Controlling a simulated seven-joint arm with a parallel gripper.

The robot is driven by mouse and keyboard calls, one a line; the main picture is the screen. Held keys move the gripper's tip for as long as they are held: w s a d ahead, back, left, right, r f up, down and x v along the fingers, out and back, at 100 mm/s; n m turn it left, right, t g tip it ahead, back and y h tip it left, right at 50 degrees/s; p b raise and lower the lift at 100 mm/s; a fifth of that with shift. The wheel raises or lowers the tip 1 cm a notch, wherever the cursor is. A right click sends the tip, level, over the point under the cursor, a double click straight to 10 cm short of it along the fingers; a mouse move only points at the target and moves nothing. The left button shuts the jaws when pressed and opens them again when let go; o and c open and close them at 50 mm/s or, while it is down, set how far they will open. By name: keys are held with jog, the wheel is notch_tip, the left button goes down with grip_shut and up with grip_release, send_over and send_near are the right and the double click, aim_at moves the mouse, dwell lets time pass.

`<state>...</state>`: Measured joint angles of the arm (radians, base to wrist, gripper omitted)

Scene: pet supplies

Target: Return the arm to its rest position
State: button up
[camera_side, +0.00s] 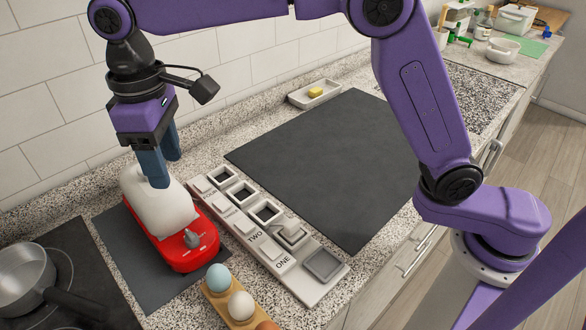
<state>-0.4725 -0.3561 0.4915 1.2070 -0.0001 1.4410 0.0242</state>
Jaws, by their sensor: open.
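My purple arm reaches over the counter from the right. My gripper (165,171) points down with its blue-grey fingers apart. It is at the white, rounded bag-like thing (150,198), with the nearer finger in front of part of it. I cannot tell whether the fingers touch it. The white thing rests on a red base (182,258) with a small grey piece (193,239) at its front end. The red base sits on a dark mat (115,240).
A pale board (315,293) with square wells and number labels lies right of the red base. An egg holder (220,305) stands in front, a saucepan (22,270) at left. A large dark mat (330,160) is clear. A tiled wall rises behind.

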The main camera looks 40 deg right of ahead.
jog(key=s+d+f+n, duration=0.1)
jog(key=s+d+f, duration=0.2)
jog(key=s+d, duration=0.5)
jog(key=s+d+f+n, duration=0.1)
jog(key=s+d+f, duration=0.1)
jog(key=s+d, duration=0.6)
jog(key=s+d+f+n, duration=0.1)
jog(key=s+d+f, duration=0.2)
jog(key=s+d, duration=0.5)
jog(key=d, duration=0.8)
jog(key=shift+s+d+f, duration=0.3)
jog(key=shift+s+f, duration=0.05)
jog(key=shift+s, duration=0.05)
